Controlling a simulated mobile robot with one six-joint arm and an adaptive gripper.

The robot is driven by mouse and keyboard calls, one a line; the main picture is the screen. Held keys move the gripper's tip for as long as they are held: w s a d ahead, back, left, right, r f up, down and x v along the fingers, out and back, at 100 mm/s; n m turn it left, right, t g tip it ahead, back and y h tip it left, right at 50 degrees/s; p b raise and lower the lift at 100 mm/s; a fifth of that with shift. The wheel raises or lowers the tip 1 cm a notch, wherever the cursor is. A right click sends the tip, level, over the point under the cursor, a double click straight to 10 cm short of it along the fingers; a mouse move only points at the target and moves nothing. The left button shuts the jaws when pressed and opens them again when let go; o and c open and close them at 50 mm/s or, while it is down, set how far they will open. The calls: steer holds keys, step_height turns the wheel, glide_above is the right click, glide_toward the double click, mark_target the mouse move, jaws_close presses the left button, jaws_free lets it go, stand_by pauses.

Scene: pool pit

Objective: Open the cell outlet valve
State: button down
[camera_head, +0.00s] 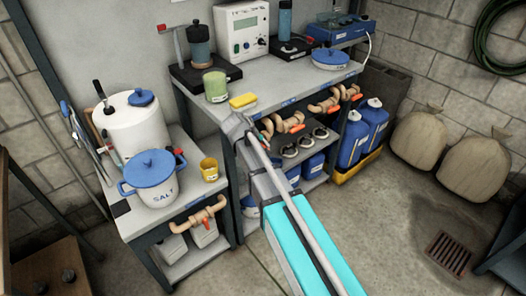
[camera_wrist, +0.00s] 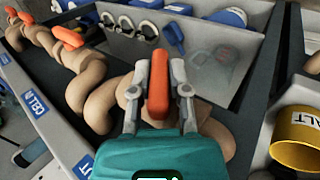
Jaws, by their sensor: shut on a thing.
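In the wrist view my gripper (camera_wrist: 159,88) has its two grey fingers on either side of an orange valve handle (camera_wrist: 158,80), shut on it. The handle stands upright in the picture, over a tan, bent pipe (camera_wrist: 98,105) below the bench edge. Another blue label (camera_wrist: 85,165) is only partly readable. I cannot tell which label belongs to the gripped valve. In the head view my arm reaches the bench's front left corner, and the gripped handle is hard to make out.
More orange handles (camera_wrist: 68,38) on tan pipes lie to the left in the wrist view. A yellow cup (camera_head: 209,170) and a blue-lidded salt pot (camera_head: 152,170) stand on the left bench. A yellow sponge (camera_head: 242,101) lies near my arm's end.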

steer(key=t+h+b, duration=0.1)
steer(key=b, duration=0.1)
steer(key=t+h+b, duration=0.1)
steer(key=h+b, duration=0.1)
steer(key=shift+s+a+f, duration=0.1)
steer(key=shift+s+f, duration=0.1)
steer(key=shift+f, duration=0.15)
steer(key=shift+r+t+h+b, duration=0.15)
steer(key=shift+t+h+b, duration=0.25)
steer(key=shift+b, duration=0.15)
steer(key=shift+r, duration=0.1)
steer(key=c, duration=0.6)
jaws_free()
steer(key=shift+w, duration=0.1)
steer(key=shift+r+g+y+p, duration=0.3)
steer(key=shift+y+p, duration=0.1)
steer(key=shift+p, duration=0.55)
